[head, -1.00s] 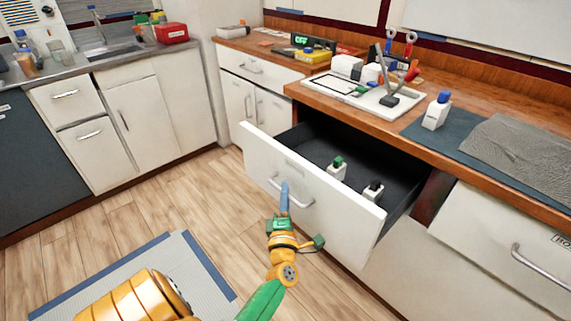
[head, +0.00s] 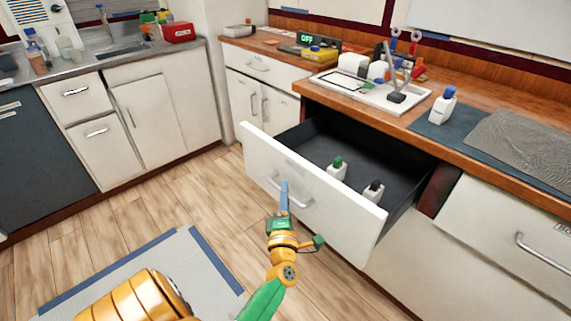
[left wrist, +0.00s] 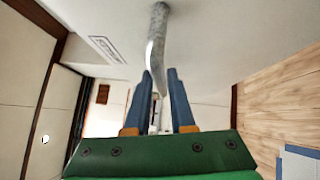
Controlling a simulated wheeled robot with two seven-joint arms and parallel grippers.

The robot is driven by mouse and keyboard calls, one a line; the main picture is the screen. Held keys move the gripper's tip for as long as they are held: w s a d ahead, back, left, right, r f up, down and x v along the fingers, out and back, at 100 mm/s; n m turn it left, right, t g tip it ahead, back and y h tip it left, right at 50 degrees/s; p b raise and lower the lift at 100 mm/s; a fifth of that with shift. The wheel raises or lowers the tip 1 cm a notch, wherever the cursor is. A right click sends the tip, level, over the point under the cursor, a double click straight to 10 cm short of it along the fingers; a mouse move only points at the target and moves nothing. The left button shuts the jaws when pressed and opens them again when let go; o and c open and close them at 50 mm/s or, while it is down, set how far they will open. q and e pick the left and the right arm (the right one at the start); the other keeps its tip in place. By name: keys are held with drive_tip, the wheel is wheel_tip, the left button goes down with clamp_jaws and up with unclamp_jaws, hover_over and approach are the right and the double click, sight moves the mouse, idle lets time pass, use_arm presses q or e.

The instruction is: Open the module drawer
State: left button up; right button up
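The module drawer (head: 325,205) is pulled well out from under the wooden counter in the head view. Its white front faces me, and its dark inside shows two small white bottles, one with a green cap (head: 337,169) and one with a dark cap (head: 373,190). My left gripper (head: 284,188) is at the drawer's metal handle (head: 305,205). My right gripper is not in view.
A white tray (head: 345,95) with tools and a blue-capped bottle (head: 442,106) stand on the counter (head: 415,128). A closed drawer with a handle (head: 540,257) is at right. Wood floor (head: 190,205) lies free at left, with a grey mat (head: 150,262).

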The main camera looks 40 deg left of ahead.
use_arm(q)
drive_tip(key=shift+o, duration=1.1)
drive_tip(key=v, duration=0.7)
drive_tip(key=shift+s, duration=0.1)
